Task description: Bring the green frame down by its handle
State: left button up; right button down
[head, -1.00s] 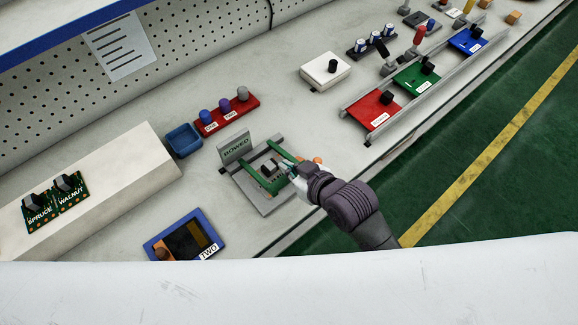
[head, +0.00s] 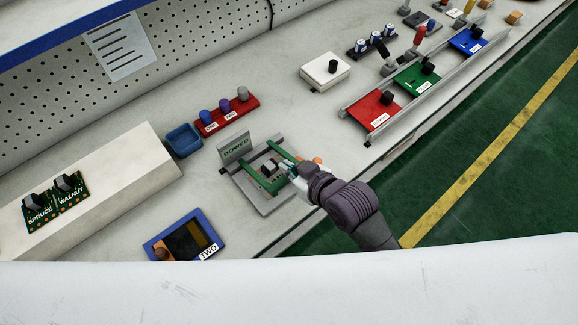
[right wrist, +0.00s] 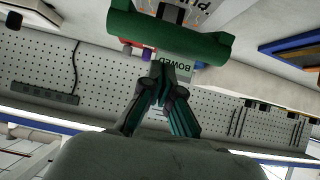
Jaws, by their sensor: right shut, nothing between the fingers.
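The green frame (head: 262,178) sits at the grey fixture (head: 246,196) behind which a plate marked BOWED (head: 235,148) stands. A dark block (head: 268,165) shows between its green bars. My right gripper (head: 288,168) is at the frame's right side, shut and empty. In the right wrist view a thick green bar (right wrist: 170,36) lies just beyond my shut fingertips (right wrist: 172,72); I cannot tell whether they touch it. An orange knob (head: 317,160) shows beside my right wrist. My wrist hides part of the frame's right side. My left gripper is not in view.
A blue bin (head: 184,140) and a red rack of bobbins (head: 226,117) stand behind. A blue-framed tray marked TWO (head: 190,238) is at front left. Red (head: 374,109) and green (head: 418,78) carriers sit on rails at right. The bench's front edge is close to my arm.

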jog(key=shift+f, duration=0.15)
jog(key=f+b, duration=0.1)
jog(key=b, duration=0.1)
jog(key=s+d+f+t+y+b, duration=0.1)
jog(key=f+b, duration=0.1)
jog(key=b, duration=0.1)
jog(key=s+f+t+b, duration=0.1)
jog(key=f+b, duration=0.1)
jog(key=b, duration=0.1)
jog(key=shift+s+d+f+y, duration=0.25)
jog(key=shift+d+y, duration=0.05)
jog(key=shift+d, duration=0.05)
jog(key=shift+s+d+f, duration=0.15)
jog(key=shift+s+f, duration=0.05)
jog(key=shift+f, duration=0.35)
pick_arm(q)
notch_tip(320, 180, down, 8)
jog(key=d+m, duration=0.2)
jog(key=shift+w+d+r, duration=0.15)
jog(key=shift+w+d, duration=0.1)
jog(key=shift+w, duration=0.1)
pick_arm(e)
jog(key=shift+s, duration=0.1)
